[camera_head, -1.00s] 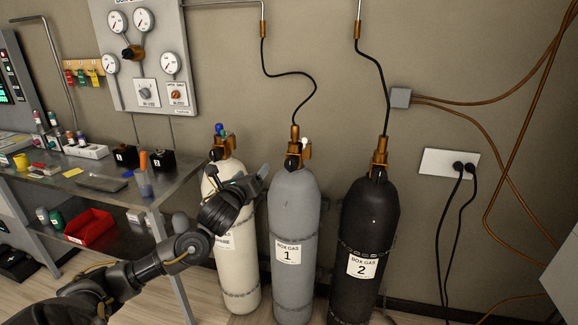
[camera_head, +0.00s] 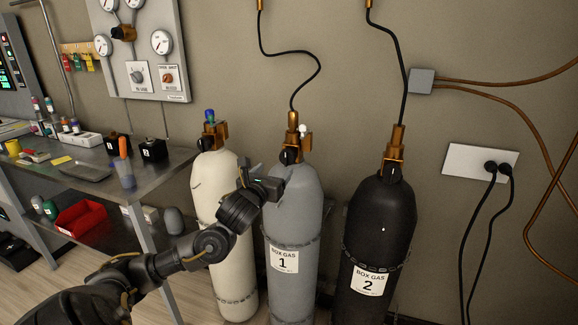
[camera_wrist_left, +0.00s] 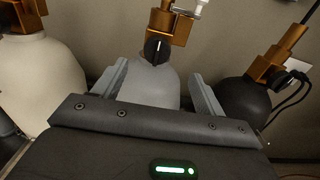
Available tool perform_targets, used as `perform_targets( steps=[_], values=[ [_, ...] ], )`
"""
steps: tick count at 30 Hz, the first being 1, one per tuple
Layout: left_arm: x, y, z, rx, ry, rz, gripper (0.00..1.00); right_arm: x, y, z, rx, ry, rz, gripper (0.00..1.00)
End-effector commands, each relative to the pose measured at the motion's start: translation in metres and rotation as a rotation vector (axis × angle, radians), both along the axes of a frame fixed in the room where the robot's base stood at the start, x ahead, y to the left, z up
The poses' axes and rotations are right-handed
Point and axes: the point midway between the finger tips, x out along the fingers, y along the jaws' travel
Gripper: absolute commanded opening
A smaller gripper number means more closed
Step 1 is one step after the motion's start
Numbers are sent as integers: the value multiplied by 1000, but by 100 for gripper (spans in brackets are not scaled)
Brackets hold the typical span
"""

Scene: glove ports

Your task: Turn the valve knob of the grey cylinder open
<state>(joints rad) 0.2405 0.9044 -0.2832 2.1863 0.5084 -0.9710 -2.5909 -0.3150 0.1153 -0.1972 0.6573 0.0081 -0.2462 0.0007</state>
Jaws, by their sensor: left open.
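The grey cylinder (camera_head: 292,215) stands upright in the middle, labelled BOX GAS 1; it also shows in the left wrist view (camera_wrist_left: 150,88). Its black valve knob (camera_head: 289,156) sits at the front of the brass valve (camera_head: 293,133). In the left wrist view the knob (camera_wrist_left: 157,50) faces me, with a pale line upright on it. My left gripper (camera_head: 280,178) is in front of the cylinder's shoulder, below the knob. Its two fingers (camera_wrist_left: 160,85) are spread apart with nothing between them, and the knob shows beyond them. My right gripper is not in view.
A white cylinder (camera_head: 212,180) stands to the left and a black cylinder (camera_head: 382,225) to the right, both close by. A bench (camera_head: 170,180) with bottles and a red bin (camera_head: 80,218) is at left. Hoses rise from the grey and black cylinders' valves.

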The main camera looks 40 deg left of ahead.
Motion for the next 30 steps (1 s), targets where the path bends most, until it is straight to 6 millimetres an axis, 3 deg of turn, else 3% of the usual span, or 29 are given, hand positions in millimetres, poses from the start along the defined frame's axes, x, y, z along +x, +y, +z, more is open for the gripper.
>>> perform_targets(
  steps=[2, 11, 16, 24, 30],
  values=[
    [-2, 2, -9, 1, -1, 3, 72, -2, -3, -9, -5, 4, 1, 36],
    [1, 13, -6, 1, -1, 19, 72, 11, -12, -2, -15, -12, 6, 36],
    [27, 23, -4, 0, -1, 21, 72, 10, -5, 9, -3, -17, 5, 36],
    [74, 37, -6, -2, -1, 17, 72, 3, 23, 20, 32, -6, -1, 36],
    [92, 42, -7, 0, -2, 15, 72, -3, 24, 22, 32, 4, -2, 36]
  ],
)
